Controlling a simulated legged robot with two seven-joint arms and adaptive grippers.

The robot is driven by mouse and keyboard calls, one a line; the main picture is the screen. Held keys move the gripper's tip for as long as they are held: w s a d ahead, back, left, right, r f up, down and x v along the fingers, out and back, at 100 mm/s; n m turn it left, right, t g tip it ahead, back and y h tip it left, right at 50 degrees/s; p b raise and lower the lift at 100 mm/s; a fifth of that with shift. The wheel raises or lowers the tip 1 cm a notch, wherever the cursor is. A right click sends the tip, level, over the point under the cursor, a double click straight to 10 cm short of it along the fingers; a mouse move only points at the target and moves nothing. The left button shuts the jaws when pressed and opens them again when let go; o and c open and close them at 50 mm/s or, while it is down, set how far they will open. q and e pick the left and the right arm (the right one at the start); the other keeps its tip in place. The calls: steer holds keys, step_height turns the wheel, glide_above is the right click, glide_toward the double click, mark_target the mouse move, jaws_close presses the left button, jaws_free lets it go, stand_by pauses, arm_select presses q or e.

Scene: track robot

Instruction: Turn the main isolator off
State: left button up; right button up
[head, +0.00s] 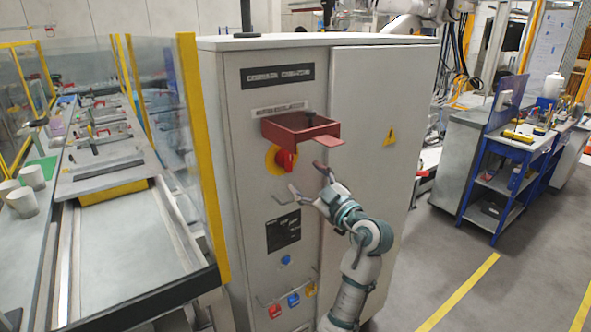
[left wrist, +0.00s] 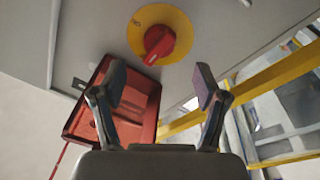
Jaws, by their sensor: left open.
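The main isolator is a red rotary knob (head: 286,160) on a yellow disc, on the front of a grey cabinet (head: 370,100). It also shows in the left wrist view as a red knob (left wrist: 158,45) with a pale mark on its grip; the disc lettering is too small to read surely. A red tray-like bracket (head: 290,130) juts out just above the knob. My left gripper (head: 306,179) is open and empty, in front of and a little right of the knob, apart from it. In the left wrist view, the knob lies beyond the spread fingers (left wrist: 160,80). My right gripper is not in view.
Below the knob are a black plate (head: 283,231), a blue button (head: 285,260) and small coloured padlocks (head: 292,300). A yellow-edged clear guard (head: 203,160) and a conveyor line stand left. A blue workbench (head: 510,165) stands right, with open floor before it.

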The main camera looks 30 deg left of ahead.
arm_select(q)
steer(key=v, duration=0.4)
steer(key=shift+d+f, duration=0.1)
steer(key=shift+d, duration=0.1)
steer(key=shift+a, duration=0.1)
